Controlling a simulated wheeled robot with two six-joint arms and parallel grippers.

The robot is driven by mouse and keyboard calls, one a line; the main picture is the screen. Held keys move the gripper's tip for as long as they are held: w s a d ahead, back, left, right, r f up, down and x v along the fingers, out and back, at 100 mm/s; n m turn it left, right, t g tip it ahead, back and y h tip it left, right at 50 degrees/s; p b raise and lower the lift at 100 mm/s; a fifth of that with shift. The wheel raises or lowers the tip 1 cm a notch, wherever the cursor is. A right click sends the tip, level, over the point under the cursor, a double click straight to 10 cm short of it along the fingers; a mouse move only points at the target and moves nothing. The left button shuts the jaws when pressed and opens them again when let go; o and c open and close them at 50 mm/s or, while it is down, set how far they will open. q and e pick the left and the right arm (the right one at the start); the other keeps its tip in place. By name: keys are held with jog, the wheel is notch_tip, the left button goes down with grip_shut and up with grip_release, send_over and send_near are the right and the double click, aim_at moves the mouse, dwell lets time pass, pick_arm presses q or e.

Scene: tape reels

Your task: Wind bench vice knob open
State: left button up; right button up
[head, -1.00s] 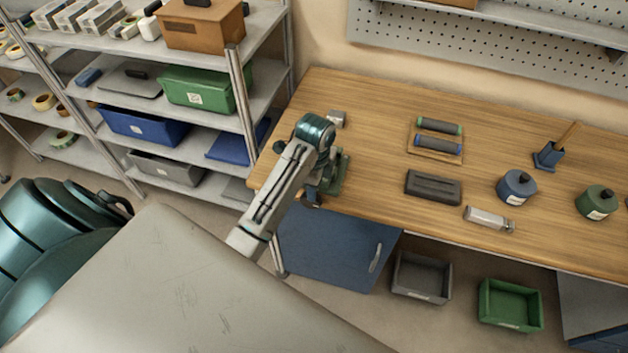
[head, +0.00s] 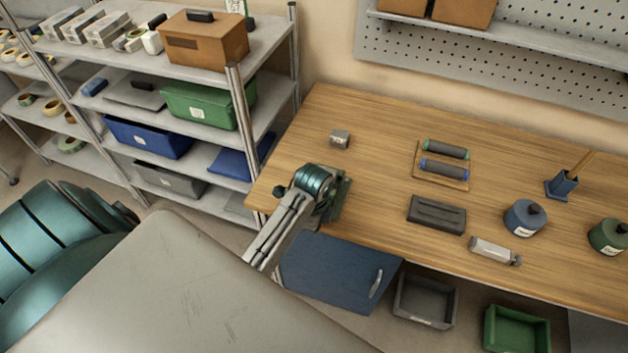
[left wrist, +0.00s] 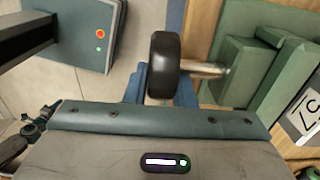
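The bench vice is green. In the head view a small part of the vice (head: 343,203) shows at the bench's front left corner, mostly hidden behind my left arm. In the left wrist view the vice body (left wrist: 240,70) fills the right side. A metal shaft (left wrist: 204,69) runs from it to a black round knob (left wrist: 165,62). My left gripper's housing lies across the bottom of the left wrist view. Blue parts, seemingly its fingers, show on both sides of the knob's lower part. Whether they touch or grip it cannot be told. My right gripper is not in view.
A grey block (head: 340,139) stands on the bench behind the vice. A dark case (head: 436,213), a roller tray (head: 428,180), and blue (head: 524,217) and green (head: 608,236) pots stand farther right. A loaded shelf (head: 236,105) is left. Bins lie below the bench.

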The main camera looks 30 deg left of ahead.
pick_arm(q)
grip_shut()
